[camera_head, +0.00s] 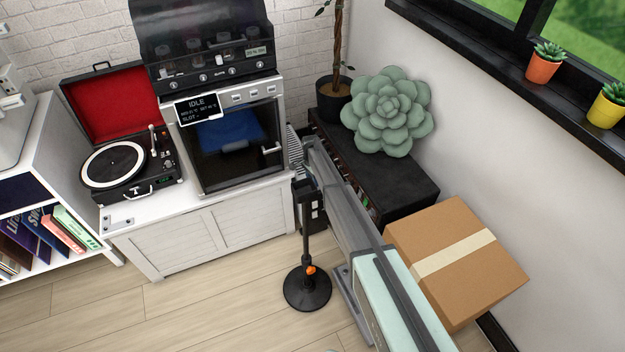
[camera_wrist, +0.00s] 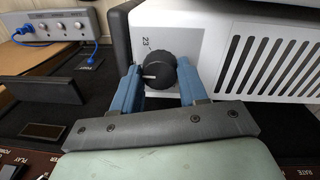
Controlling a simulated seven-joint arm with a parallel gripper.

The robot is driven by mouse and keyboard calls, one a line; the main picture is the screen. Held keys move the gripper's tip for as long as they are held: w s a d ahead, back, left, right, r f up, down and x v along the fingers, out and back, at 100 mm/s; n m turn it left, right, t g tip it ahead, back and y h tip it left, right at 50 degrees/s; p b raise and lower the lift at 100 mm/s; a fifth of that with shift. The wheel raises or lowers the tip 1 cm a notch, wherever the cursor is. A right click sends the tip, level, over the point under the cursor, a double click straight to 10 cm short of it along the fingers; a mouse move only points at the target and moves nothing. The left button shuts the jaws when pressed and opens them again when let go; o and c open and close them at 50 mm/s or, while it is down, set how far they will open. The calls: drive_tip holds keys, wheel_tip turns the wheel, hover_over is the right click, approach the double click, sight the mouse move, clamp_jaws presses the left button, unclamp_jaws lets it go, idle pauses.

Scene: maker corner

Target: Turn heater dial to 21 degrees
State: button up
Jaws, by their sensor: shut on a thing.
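The heater (camera_wrist: 262,62) is a white box with black vent slots, filling the upper right of the wrist view. Its dial (camera_wrist: 159,65) is a round black ribbed knob on the left of the front face, with a white pointer mark towards the lower left. A printed "23" shows just above the dial; other markings are hidden or too small to read. My gripper (camera_wrist: 159,78) is shut on the dial, one blue finger on each side. In the head view my arm hides most of the heater; a slatted white edge (camera_head: 294,146) shows, probably part of it.
A black cabinet (camera_head: 410,192) bears a big green succulent ornament (camera_head: 388,108). A cardboard box (camera_head: 440,285) stands beside my arm. A black stand (camera_head: 306,285) is close on the left. In the wrist view, a grey box with knobs (camera_wrist: 50,27) and a blue cable lie left.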

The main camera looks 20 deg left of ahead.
drive_tip(key=o, duration=1.1)
drive_tip(key=shift+c, duration=0.2)
drive_tip(key=shift+w+a+r, duration=0.1)
drive_tip(key=shift+r, duration=1.8)
drive_tip(key=shift+w+a+r, duration=0.1)
drive_tip(key=shift+r, duration=1.75)
